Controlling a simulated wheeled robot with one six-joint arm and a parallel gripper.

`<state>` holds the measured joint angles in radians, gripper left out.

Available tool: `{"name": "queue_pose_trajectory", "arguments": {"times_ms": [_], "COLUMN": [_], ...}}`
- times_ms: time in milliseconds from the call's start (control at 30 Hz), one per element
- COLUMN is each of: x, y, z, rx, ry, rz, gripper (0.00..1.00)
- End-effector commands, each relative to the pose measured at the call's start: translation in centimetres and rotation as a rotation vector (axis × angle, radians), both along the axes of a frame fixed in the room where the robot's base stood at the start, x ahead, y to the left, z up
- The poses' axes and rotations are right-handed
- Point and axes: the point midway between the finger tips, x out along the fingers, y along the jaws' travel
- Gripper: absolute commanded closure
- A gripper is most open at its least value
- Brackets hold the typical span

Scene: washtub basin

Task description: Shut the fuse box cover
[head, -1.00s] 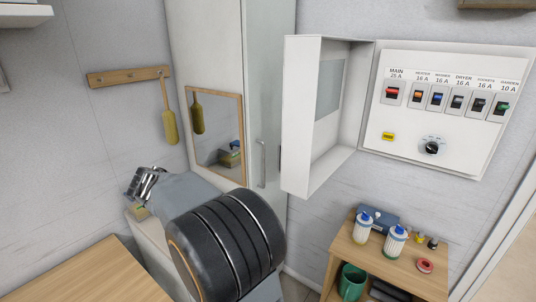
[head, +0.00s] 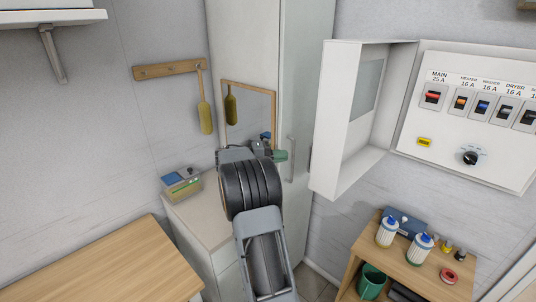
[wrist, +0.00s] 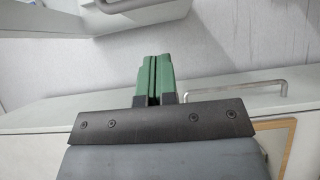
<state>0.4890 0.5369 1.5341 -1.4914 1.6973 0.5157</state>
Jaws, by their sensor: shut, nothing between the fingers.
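The fuse box panel (head: 465,125) is on the right wall, with several switches and a black knob. Its white cover (head: 338,120) stands wide open at the panel's left side, swung out from the wall, with a pane in it. My gripper (head: 281,155) has green fingers and is left of the cover, in front of the tall cabinet and apart from the cover. In the wrist view the green fingers (wrist: 153,80) are together with nothing between them. White parts show along the top of the wrist view; I cannot tell for sure whether they are the cover.
A tall cabinet (head: 240,45) with a bar handle (head: 290,158) is behind my gripper. A wooden shelf unit (head: 400,262) with bottles (head: 387,232) is below the fuse box. A wooden table (head: 110,270) is at lower left.

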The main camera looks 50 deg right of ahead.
Motion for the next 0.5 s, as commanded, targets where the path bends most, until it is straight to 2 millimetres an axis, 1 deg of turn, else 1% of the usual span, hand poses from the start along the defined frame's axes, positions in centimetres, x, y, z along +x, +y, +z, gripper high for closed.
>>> {"name": "queue_pose_trajectory", "arguments": {"times_ms": [33, 133, 300, 500], "x": [-0.6, -1.6, -3.7, -5.0], "y": [-0.8, -2.1, -2.2, -2.4], "z": [0.3, 0.2, 0.2, 0.1], "rx": [0.001, 0.001, 0.002, 0.001], "ry": [0.001, 0.001, 0.001, 0.001], "rz": [-0.002, -0.001, 0.001, 0.001], "gripper": [1.00, 1.00, 1.00, 1.00]}}
